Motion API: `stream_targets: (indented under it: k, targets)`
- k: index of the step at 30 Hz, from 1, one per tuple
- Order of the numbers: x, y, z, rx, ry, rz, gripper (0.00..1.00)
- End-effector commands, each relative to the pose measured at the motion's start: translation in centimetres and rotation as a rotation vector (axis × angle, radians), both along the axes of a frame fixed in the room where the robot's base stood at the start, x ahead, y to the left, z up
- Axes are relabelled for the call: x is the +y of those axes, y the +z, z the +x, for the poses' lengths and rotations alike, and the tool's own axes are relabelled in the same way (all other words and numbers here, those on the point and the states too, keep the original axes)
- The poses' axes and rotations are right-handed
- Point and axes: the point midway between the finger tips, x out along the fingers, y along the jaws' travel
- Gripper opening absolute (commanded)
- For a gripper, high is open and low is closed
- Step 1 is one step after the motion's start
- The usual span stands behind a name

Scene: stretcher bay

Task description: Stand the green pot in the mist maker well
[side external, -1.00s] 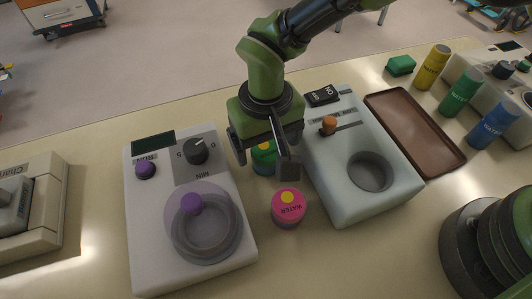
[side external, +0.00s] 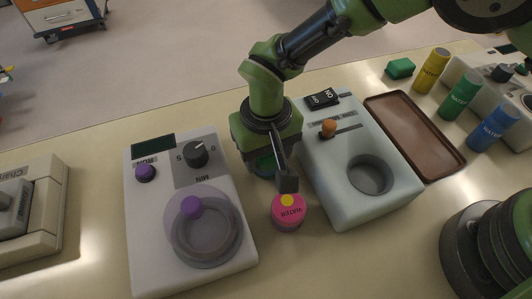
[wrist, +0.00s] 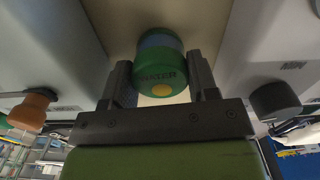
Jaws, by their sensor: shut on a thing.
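The green pot (side external: 264,168) stands on the table between two white machines, mostly hidden by my gripper (side external: 266,176) in the side view. In the wrist view the pot (wrist: 161,68) has a green lid with a yellow dot, lettering and a blue band. It lies between the two fingers of my gripper (wrist: 162,82), which is shut on it. The round well (side external: 371,174) is an empty recess in the right-hand white machine (side external: 347,205), which has an ON/OFF switch and an orange slider. That machine is right of my gripper.
A pink pot (side external: 289,212) stands just in front of my gripper. The left machine (side external: 150,230) has a dial and a see-through lid over a ring. A brown tray (side external: 440,158), a green block (side external: 400,68) and several coloured cylinders are at the right.

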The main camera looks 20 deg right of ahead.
Motion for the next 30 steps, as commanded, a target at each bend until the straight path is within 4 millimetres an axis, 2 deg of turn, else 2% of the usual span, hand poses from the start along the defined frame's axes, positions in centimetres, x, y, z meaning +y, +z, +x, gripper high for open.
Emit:
stream_targets:
  k: [5, 12, 18, 23, 30]
  targets:
    - [0.1, 2.2, 0.1, -0.004, 0.000, 0.003, 0.30]
    - [0.1, 7.2, 0.1, -0.005, 0.000, 0.003, 0.30]
    - [-0.4, 9.7, -0.1, -0.002, 0.000, 0.000, 0.30]
    - [-2.5, 10.3, -1.2, 0.002, 0.003, -0.005, 0.30]
    - [-7.6, 10.7, -4.6, 0.001, 0.005, -0.004, 0.30]
